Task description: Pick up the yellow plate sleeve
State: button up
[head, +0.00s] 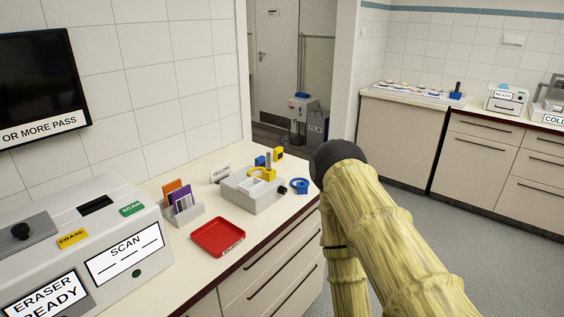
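Several yellow things are in the head view, and I cannot tell for sure which is the yellow plate sleeve. A small yellow block with a dark face (279,153) stands at the back of the counter, behind the grey fixture (262,201). A yellow part (267,174) sits on that fixture, around or beside a grey post. A white card reading YELLOW (221,175) stands left of the fixture. My arm, in a pale yellow cover, fills the middle right and bends downward past the counter's edge. My gripper is not visible.
A red tray (218,238), a grey rack with orange and purple plates (183,213) and a large scan/eraser machine (85,250) share the counter (180,265). Blue ring-shaped parts (300,186) lie near its right edge. Open floor separates it from the far counter (405,96).

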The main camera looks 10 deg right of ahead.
aim_at(277, 153)
jog(key=k, duration=0.1)
jog(key=z, duration=2)
jog(key=i, duration=2.85)
jog(key=u, duration=3.7)
